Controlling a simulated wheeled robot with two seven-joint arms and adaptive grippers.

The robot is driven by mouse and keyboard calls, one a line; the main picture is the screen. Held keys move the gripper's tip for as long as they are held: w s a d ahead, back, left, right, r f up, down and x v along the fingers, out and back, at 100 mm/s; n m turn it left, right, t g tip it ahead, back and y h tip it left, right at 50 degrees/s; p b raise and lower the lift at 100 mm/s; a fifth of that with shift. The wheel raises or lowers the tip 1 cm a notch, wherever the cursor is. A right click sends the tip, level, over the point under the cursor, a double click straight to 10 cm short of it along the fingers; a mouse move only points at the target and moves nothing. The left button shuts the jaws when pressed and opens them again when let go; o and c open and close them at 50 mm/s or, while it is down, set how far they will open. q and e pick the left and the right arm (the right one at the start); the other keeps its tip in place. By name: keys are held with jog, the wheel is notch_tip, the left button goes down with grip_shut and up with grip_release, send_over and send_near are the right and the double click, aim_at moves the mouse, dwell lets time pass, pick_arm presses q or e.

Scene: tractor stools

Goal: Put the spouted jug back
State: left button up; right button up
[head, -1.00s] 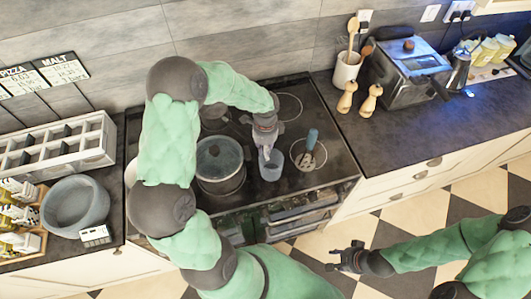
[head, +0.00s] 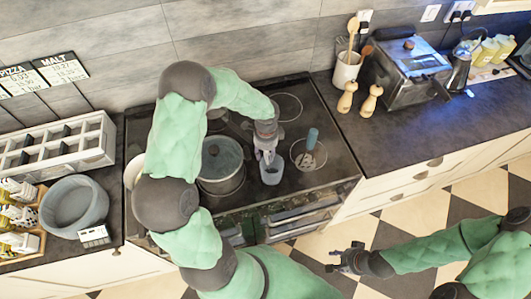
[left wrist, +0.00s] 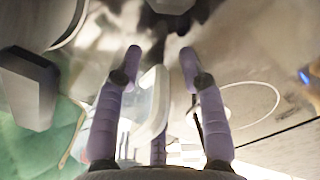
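A small blue-grey jug (head: 271,173) stands on the black cooktop, right of the lidded pot; its spout cannot be made out. My left gripper (head: 267,156) reaches down at its rim. In the left wrist view the fingers of my left gripper (left wrist: 160,62) are spread apart, and a pale, translucent jug wall (left wrist: 150,103) shows beside the left finger and partly between them. Whether they touch it I cannot tell. My right gripper (head: 345,257) hangs over the floor in front of the counter, its fingers apart and empty.
A lidded pot (head: 221,165) stands left of the jug, and a blue-handled utensil (head: 311,142) is right of it. A grey bowl (head: 75,204) and white rack (head: 55,145) are on the left counter. A metal kettle (head: 459,68) stands far right. The right counter's front is clear.

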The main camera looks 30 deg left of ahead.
pick_arm(q)
notch_tip(320, 180, up, 12)
jog(key=shift+w+r+p, duration=0.15)
jog(key=shift+r+p, duration=0.05)
jog(key=shift+p, duration=0.55)
jog(key=shift+f, duration=0.1)
dwell(1.2)
